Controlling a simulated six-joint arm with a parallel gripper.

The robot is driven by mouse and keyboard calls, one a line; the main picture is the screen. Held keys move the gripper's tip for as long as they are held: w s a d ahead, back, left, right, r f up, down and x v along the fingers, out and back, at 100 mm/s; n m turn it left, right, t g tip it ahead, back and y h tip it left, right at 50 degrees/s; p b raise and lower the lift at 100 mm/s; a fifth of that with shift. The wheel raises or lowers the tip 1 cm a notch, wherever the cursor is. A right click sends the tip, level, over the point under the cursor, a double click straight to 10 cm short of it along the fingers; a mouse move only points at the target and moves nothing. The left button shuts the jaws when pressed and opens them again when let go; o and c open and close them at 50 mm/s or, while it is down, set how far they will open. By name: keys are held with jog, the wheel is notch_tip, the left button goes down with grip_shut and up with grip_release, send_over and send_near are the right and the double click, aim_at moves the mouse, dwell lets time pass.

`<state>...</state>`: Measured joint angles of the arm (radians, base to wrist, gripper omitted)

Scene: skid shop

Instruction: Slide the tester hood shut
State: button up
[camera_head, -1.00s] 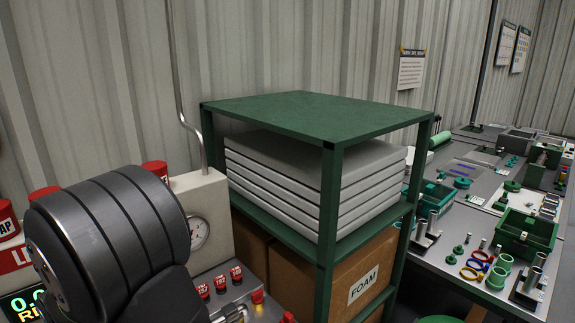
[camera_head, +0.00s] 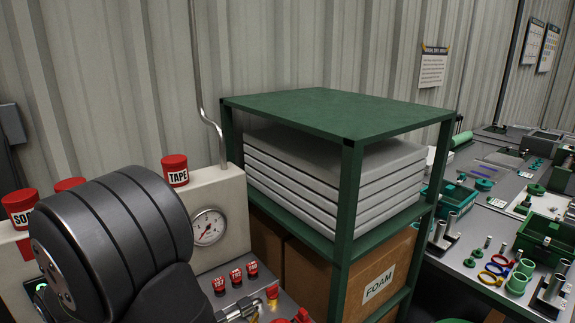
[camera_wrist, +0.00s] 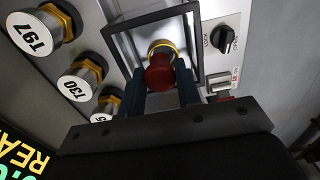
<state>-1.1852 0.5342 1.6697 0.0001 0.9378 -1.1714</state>
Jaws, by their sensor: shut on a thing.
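In the wrist view, my gripper (camera_wrist: 161,92) has its two blue fingers on either side of a red knob (camera_wrist: 160,73) with a brass-coloured collar, and is shut on it. The knob stands in front of a dark rectangular frame (camera_wrist: 118,40) on a grey panel. I cannot tell whether this frame is the tester hood, or how far open the hood is. In the head view my dark arm fills the lower left, and my gripper and the red knob cannot be made out.
Round brass-ringed fittings (camera_wrist: 80,83) line the panel's left, and a lock switch (camera_wrist: 224,38) sits at its right. A pressure gauge (camera_head: 208,227) and several red-capped fittings (camera_head: 236,276) are beside my arm. A green rack (camera_head: 345,200) with grey slabs stands to the right.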

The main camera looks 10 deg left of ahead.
jog(key=shift+s+a, duration=0.65)
jog(key=shift+a, duration=0.1)
jog(key=shift+s+a, duration=0.55)
jog(key=shift+s, duration=0.1)
jog(key=o, duration=0.8)
notch_tip(320, 180, up, 8)
jog(key=shift+f, duration=0.25)
jog(key=shift+r, duration=2.5)
dwell(2.7)
